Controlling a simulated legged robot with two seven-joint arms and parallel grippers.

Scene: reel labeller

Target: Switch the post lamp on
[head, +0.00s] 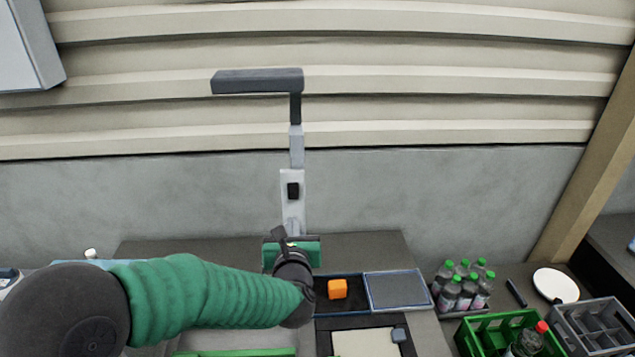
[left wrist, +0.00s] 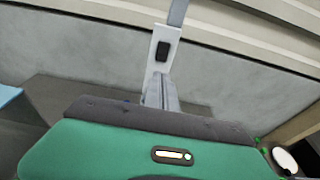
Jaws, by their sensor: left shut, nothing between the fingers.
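The post lamp (head: 296,145) stands upright at the back of the bench, with a dark horizontal head (head: 256,82) reaching to the left. A black rocker switch (head: 293,190) sits on a pale plate on its post; it also shows in the left wrist view (left wrist: 162,51). I cannot tell the rocker's position, and no glow shows on the head. My left gripper (head: 281,236) is shut and empty, in front of the post and below the switch, apart from it. In the left wrist view my green gripper body hides the post's foot. My right gripper is not in view.
An orange block (head: 338,289) lies in a dark tray beside a grey panel (head: 397,290). Bottles with green caps (head: 462,285), a green crate (head: 497,330), a grey crate (head: 597,325) and a white plate (head: 556,285) stand at right. Space around the switch is clear.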

